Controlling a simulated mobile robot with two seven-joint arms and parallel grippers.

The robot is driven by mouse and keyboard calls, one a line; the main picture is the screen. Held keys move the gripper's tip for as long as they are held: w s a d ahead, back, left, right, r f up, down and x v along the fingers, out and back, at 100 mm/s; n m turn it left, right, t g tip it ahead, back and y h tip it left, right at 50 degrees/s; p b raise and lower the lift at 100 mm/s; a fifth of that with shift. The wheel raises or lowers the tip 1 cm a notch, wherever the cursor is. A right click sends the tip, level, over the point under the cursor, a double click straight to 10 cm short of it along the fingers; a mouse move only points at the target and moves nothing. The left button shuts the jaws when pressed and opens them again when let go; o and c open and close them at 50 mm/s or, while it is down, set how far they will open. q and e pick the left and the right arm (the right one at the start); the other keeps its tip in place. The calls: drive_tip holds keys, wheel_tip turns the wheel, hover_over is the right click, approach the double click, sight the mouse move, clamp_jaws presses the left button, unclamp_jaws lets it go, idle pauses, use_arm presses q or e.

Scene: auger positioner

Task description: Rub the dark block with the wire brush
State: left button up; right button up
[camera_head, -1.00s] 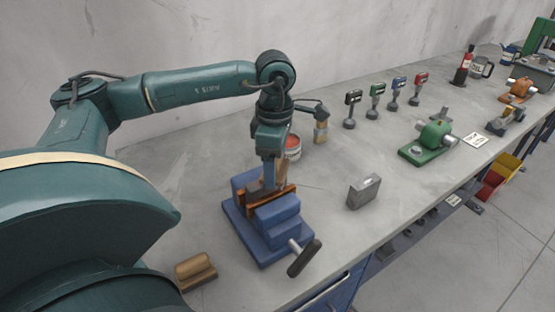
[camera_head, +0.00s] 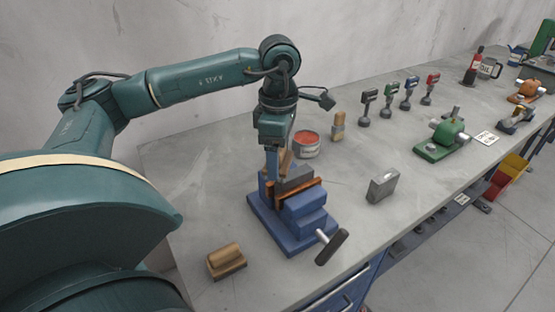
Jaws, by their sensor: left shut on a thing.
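The dark block (camera_head: 294,181) is clamped upright between the brown-lined jaws of the blue vise (camera_head: 312,206). My left gripper (camera_head: 277,153) points down at the block's left end. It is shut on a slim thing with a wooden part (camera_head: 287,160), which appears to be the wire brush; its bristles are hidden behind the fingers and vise. I cannot tell whether the brush touches the block. My right gripper is out of view.
A wooden-handled block (camera_head: 227,261) lies at the near left. A red-topped can (camera_head: 306,145) and a small upright brush (camera_head: 338,126) stand behind the vise. A grey metal block (camera_head: 382,186) is to its right. Several gauges and a green machine (camera_head: 442,138) stand farther right.

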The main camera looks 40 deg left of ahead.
use_arm(q)
drive_tip(key=shift+r, duration=2.55)
